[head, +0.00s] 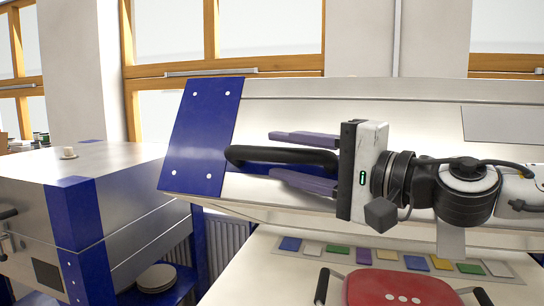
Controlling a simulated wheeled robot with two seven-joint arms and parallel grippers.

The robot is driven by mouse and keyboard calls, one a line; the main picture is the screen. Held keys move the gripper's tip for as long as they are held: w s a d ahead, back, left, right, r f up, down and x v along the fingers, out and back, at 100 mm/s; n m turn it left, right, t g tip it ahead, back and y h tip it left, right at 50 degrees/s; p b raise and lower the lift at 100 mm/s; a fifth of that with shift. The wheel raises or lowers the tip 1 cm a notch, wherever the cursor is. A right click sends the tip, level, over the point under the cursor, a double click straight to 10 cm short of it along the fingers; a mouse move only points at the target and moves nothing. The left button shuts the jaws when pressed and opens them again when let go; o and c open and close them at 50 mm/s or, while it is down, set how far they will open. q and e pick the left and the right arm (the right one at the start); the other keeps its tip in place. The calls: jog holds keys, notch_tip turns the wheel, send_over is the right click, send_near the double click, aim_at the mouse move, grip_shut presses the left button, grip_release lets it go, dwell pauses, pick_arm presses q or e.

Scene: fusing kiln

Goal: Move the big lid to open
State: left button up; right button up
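The big lid (290,110) is a wide silver panel with a blue riveted corner plate (205,135) at its left. It leans at a slant, and my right arm covers part of it. A black bar handle (262,154) sticks out from its front. My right gripper (302,160) comes in from the right with one finger above and one below the handle. A thin gap shows above the bar, so the fingers look open around it. How far the lid is raised is hard to tell. My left gripper is not in view.
A closed silver and blue kiln (75,215) stands at the left, with a small pale object on top. A white table (250,288) in front holds a row of coloured tiles (335,250) and a red item with black handles (388,288).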

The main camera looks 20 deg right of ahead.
aim_at(272, 153)
jog(key=shift+x, duration=1.6)
jog(key=shift+s, duration=0.1)
grip_shut()
